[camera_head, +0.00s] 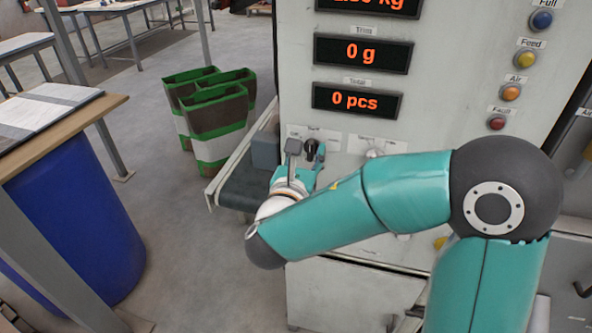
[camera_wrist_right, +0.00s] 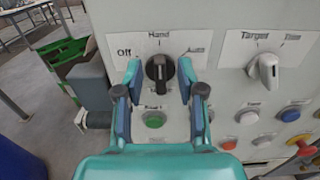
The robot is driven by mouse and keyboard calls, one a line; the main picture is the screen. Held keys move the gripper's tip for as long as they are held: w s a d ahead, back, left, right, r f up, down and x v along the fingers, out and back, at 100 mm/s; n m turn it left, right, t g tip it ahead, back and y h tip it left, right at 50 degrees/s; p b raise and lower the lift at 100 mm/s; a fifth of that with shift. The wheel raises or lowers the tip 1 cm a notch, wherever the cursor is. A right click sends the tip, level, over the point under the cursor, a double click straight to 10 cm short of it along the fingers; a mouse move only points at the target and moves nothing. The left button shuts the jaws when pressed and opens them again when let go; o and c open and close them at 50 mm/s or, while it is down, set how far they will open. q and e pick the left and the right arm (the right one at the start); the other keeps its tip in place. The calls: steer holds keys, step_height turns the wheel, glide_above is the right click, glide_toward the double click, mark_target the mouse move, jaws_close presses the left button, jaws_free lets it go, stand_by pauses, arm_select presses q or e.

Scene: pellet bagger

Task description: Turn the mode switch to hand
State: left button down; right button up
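The mode switch is a black knob (camera_wrist_right: 159,72) on the white panel, under the labels Off, Hand and a partly blurred one at right. Its grip stands about upright, in line with the Hand label (camera_wrist_right: 159,35). In the head view the knob (camera_head: 311,146) shows small, just past my gripper. My right gripper (camera_wrist_right: 160,79) is open, with one finger on each side of the knob. A gap shows between each finger and the knob. The right gripper (camera_head: 306,157) is partly hidden by its own wrist in the head view. My left gripper is not in view.
A white Target/Time selector (camera_wrist_right: 267,72) is right of the switch. A green button (camera_wrist_right: 154,120) lies below the knob, between the fingers. More buttons (camera_wrist_right: 290,114) sit at right. A conveyor (camera_head: 243,183) and green-brown bags (camera_head: 214,112) stand left of the panel.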

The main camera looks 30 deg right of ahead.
steer(key=v, duration=1.1)
steer(key=shift+s, duration=0.2)
steer(key=shift+a, duration=0.15)
